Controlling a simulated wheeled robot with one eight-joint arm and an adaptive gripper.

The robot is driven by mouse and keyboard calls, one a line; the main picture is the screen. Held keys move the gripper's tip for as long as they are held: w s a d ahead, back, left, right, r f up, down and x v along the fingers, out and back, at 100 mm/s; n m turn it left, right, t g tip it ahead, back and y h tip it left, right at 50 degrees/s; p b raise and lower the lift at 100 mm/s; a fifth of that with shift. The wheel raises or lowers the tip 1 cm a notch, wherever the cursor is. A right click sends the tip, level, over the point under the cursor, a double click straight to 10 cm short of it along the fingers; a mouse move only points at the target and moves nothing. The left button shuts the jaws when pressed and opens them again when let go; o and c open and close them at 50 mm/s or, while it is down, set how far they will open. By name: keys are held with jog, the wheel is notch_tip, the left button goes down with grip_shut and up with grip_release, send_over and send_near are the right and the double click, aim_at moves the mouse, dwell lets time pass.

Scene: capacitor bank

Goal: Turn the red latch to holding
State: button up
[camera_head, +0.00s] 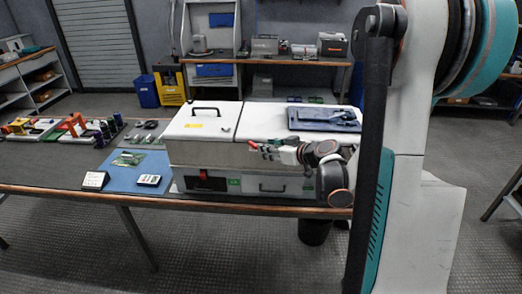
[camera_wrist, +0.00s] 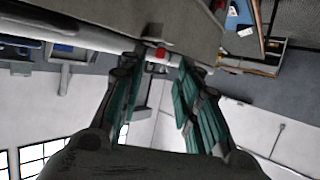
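The white capacitor bank cabinet (camera_head: 208,150) stands on the table, with a grey lower front. A small red part that looks like the red latch (camera_head: 252,144) shows at the tip of my gripper (camera_head: 268,149), in front of the cabinet. In the wrist view the red latch (camera_wrist: 160,52) lies between the fingertips of my gripper (camera_wrist: 160,66), near the cabinet's edge. The teal fingers are spread apart. I cannot tell whether either finger touches the latch. The latch's angle and any position marks are too small to read.
A blue tray (camera_head: 325,118) lies on the cabinet's right top, and a black handle (camera_head: 206,109) on its left lid. A blue mat (camera_head: 132,174) with a small meter (camera_head: 148,180) lies left of the cabinet.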

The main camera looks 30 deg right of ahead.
aim_at(253, 145)
jog(key=x, duration=0.5)
jog(key=shift+b, duration=0.4)
grip_shut()
